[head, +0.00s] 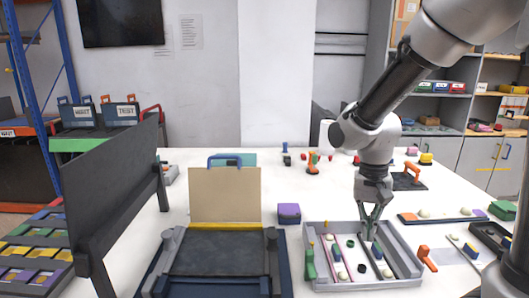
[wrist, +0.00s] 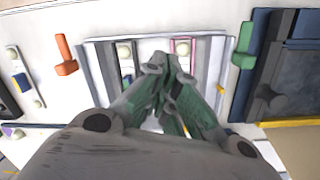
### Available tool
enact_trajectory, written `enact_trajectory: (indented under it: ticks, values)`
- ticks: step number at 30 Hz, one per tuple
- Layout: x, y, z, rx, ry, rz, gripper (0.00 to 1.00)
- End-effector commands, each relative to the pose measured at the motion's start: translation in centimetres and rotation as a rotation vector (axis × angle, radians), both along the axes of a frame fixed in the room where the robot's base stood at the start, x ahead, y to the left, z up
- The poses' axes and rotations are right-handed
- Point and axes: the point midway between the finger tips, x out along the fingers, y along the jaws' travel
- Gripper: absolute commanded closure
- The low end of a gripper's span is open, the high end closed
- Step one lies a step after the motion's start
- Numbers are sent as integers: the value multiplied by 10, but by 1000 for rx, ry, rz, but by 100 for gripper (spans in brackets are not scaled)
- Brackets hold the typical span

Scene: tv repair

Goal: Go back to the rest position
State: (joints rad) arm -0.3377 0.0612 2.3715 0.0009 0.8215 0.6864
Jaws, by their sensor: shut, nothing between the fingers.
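My gripper (head: 371,222) is shut and empty, pointing down over the grey tray (head: 305,228) in the head view. Its fingers meet in the wrist view (wrist: 160,62) and cover the middle of that tray (wrist: 230,50). The tray holds a pink-edged strip, a dark strip and several small round pieces. I cannot tell how far the fingertips are above the tray's contents.
Orange (head: 427,258) and green (head: 310,263) upright pieces flank the tray. A dark case with a beige panel (head: 225,194) stands left of it, a purple box (head: 289,213) behind. A dark TV panel (head: 115,195) stands far left. The table's back middle has free room.

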Motion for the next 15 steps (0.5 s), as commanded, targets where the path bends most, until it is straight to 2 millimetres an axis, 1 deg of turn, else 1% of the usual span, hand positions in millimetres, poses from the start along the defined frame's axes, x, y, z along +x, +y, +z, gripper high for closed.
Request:
enact_trajectory:
  ticks: [1,3,7,9,12,15]
  values:
    - [-13,-13,21,24,-26,119,100]
    - [-31,-30,43,47,-59,276,100]
    - [-64,-58,79,60,-148,456,100]
    - [-81,-71,94,54,-206,491,100]
    - [-99,-86,112,37,-298,457,100]
    - [-111,-96,128,17,-384,413,100]
